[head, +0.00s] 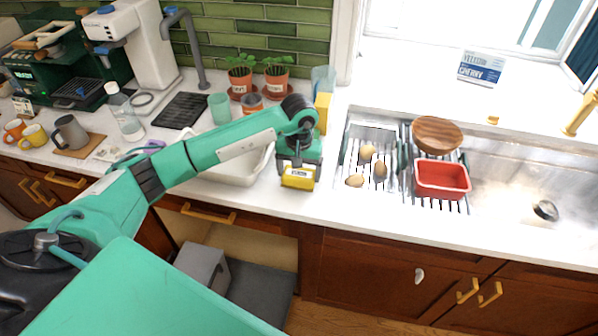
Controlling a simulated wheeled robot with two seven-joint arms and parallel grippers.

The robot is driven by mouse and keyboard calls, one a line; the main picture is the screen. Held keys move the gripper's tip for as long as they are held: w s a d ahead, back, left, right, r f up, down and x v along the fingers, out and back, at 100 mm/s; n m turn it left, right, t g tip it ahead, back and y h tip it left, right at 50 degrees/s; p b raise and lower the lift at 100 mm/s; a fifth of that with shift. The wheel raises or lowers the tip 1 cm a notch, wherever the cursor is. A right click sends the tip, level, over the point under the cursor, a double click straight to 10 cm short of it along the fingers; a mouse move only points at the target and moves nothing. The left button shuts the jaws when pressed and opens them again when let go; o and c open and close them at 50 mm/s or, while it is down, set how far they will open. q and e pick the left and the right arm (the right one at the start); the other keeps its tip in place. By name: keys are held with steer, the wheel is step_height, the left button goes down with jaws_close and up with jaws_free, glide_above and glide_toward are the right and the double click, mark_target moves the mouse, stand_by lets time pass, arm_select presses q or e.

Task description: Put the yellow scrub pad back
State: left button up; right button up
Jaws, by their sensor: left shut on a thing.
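My left gripper (298,172) reaches in from the left and points down above the counter's front edge, left of the sink. It is shut on the yellow scrub pad (298,181), a small yellow block with a pale marking on its face. The fingers partly hide the pad. I cannot tell how high above the counter it is. Another yellow block (322,106) stands upright at the back of the counter, beside a light blue container (323,79). My right gripper is not in view.
A drying rack (348,168) with several round brown items, a wooden bowl (437,134) and a red tub (442,178) are right of the gripper. A white basin (228,171) lies left, behind my arm. Potted plants (276,84) stand behind. The sink (510,190) is far right.

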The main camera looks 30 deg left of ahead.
mark_target(299, 173)
arm_select(q)
steer(key=shift+f, duration=0.85)
steer(key=o, duration=0.9)
steer(key=shift+r, duration=0.45)
steer(key=shift+r+b, duration=2.1)
steer(key=shift+r, duration=3.6)
